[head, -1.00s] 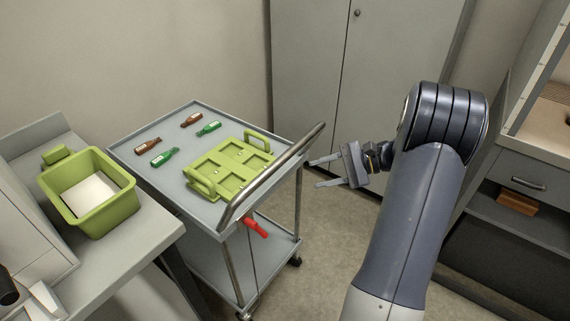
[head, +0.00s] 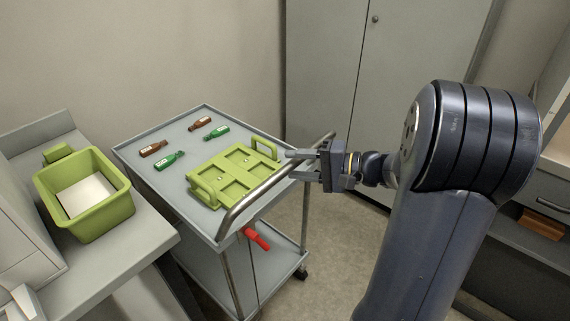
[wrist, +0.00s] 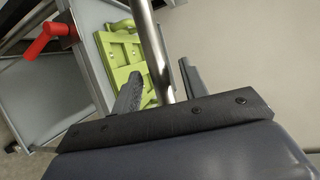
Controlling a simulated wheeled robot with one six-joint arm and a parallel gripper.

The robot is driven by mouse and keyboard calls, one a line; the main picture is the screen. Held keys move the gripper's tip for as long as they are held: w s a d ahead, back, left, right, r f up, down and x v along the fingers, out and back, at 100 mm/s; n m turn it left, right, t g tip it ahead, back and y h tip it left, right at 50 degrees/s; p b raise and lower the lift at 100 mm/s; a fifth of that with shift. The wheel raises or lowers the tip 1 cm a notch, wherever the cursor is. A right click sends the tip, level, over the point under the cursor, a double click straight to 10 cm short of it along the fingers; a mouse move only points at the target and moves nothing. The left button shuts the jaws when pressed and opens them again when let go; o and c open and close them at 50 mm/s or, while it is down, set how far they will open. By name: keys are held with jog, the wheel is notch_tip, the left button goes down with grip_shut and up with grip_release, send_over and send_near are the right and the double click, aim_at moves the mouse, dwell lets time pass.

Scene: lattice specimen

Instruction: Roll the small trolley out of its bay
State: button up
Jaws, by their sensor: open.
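The small trolley (head: 190,209) is a grey two-shelf cart with a metal push handle (head: 257,199) along its right side. The handle also shows in the wrist view (wrist: 152,50), running in between my two fingers. My gripper (head: 289,164) is open, with its fingers on either side of the handle near its far end; I cannot tell whether they touch it. A red lever (head: 257,239) sticks out under the top shelf below the handle, and it also shows in the wrist view (wrist: 42,42).
A green tray (head: 232,174) with handles and several small brown and green bottles (head: 168,161) lie on the trolley top. A bench (head: 128,246) with a green bin (head: 121,207) stands close at left. A grey cabinet (head: 340,75) stands behind. Floor (head: 318,262) is clear right of the trolley.

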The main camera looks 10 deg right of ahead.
jog(key=shift+x, duration=1.75)
jog(key=shift+c, duration=0.3)
grip_shut()
